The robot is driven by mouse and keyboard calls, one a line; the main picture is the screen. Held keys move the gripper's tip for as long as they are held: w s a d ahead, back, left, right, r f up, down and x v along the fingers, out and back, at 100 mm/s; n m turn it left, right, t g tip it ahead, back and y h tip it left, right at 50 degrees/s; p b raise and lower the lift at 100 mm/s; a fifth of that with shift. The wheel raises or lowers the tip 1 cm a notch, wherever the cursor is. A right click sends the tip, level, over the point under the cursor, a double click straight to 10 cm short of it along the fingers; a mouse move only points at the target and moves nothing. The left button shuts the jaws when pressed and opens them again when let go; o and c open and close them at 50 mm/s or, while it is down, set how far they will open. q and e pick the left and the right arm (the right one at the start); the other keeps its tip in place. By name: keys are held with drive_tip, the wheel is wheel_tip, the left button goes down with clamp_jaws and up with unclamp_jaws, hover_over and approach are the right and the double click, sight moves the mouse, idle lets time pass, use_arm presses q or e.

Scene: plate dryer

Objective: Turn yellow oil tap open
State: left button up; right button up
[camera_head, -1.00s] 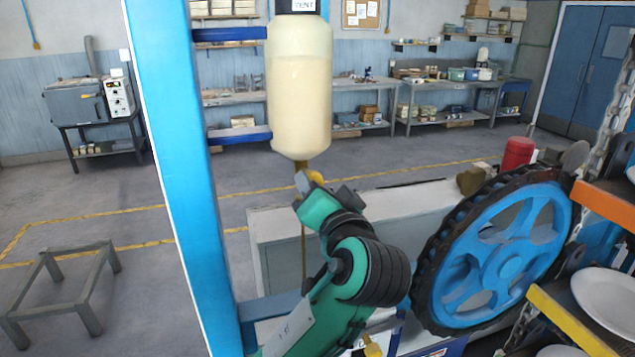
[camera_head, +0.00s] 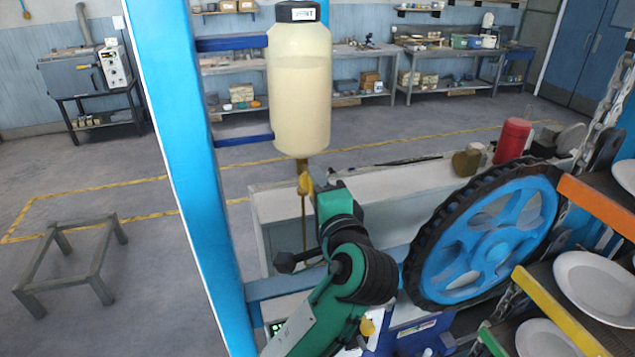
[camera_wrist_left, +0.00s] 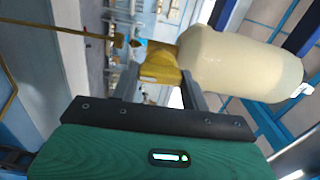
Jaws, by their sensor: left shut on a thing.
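A clear bottle of pale yellow oil (camera_head: 300,100) with a black cap hangs upright on the blue post. The yellow tap (camera_head: 305,183) sits under its neck, above a thin brown tube (camera_head: 304,225). My left gripper (camera_head: 318,188) is at the tap from the right, its fingertips partly hidden in the head view. In the left wrist view the yellow tap (camera_wrist_left: 160,62) lies between the two grey fingers of the gripper (camera_wrist_left: 160,78), which is shut on it. The oil bottle (camera_wrist_left: 240,65) is at the right there. My right gripper is not in view.
The blue post (camera_head: 190,150) stands left of the bottle. A large blue wheel (camera_head: 490,235) with a black rim is right of my arm. White plates (camera_head: 592,285) lie on racks at the far right. A red cylinder (camera_head: 512,140) stands behind the wheel.

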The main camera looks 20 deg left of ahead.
use_arm(q)
drive_tip(key=shift+f+m, duration=0.1)
drive_tip(key=shift+m, duration=0.3)
drive_tip(key=o, duration=1)
drive_tip(key=shift+d, duration=0.1)
